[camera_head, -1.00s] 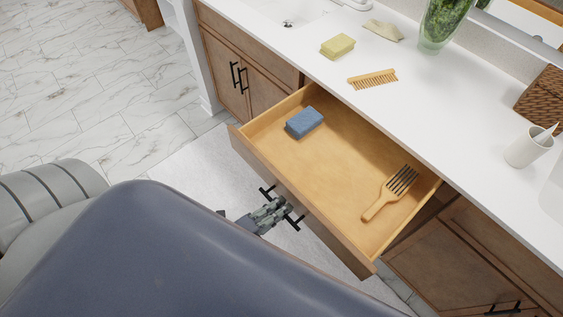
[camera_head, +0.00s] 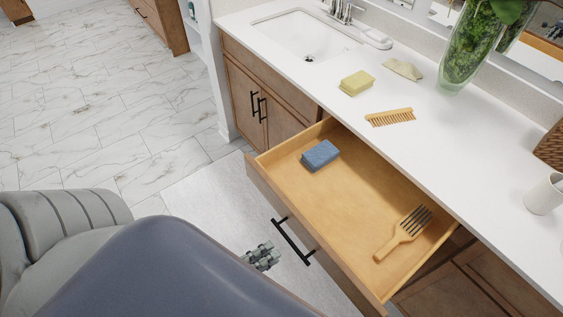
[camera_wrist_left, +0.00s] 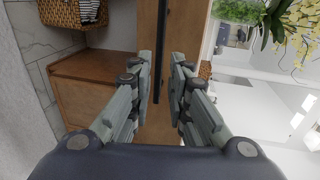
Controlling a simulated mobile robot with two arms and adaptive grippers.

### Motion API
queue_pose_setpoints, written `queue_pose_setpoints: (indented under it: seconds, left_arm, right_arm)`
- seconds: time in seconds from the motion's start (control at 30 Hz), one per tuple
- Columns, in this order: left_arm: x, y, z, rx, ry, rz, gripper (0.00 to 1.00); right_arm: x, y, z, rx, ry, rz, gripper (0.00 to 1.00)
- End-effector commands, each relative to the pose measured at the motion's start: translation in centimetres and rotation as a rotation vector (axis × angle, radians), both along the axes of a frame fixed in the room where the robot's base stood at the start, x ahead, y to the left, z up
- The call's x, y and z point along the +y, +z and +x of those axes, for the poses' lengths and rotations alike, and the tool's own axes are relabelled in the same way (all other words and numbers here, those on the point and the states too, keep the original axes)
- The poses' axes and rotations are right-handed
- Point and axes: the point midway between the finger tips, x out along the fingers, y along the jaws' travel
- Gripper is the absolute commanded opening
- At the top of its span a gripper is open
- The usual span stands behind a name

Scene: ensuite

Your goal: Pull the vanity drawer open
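The vanity drawer (camera_head: 330,262) stands pulled out from under the white counter. Inside it lie a blue sponge (camera_head: 320,155) and a wooden brush or fork with dark tines (camera_head: 403,234). Its black bar handle (camera_head: 292,241) is on the front panel. My left gripper (camera_head: 263,256) is just off the handle, apart from it, partly hidden by my arm. In the left wrist view the two fingers of this gripper (camera_wrist_left: 161,80) are spread with a gap, and a dark bar (camera_wrist_left: 161,50) shows beyond them. My right gripper is not in view.
On the counter (camera_head: 440,150) are a yellow sponge (camera_head: 357,83), a wooden comb (camera_head: 390,117), a folded cloth (camera_head: 403,69), a vase of greenery (camera_head: 468,50) and a white cup (camera_head: 545,194). A white mat (camera_head: 215,210) lies before the vanity. The tiled floor at left is clear.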

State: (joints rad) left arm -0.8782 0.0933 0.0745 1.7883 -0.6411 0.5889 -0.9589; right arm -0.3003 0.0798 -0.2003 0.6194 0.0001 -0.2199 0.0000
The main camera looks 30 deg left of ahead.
Motion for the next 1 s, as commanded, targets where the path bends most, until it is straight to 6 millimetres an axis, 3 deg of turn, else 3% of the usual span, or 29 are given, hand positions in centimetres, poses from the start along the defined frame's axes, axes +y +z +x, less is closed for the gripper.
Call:
queue_pose_setpoints:
  seconds: [0.1,0.3,0.9,1.0]
  left_arm:
    - [0.7,0.3,-1.9,0.003,0.001,0.000,0.17]
    - [1.2,0.7,-3.3,0.000,0.001,0.001,0.17]
    - [1.3,0.7,-3.4,0.000,0.001,0.000,0.17]
    - [1.4,-0.3,-3.4,0.026,0.019,-0.022,0.17]
  right_arm:
    - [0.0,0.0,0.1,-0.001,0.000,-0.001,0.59]
    - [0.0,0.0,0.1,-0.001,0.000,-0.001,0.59]
    - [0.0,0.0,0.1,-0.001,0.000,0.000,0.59]
    - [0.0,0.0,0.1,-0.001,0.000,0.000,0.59]
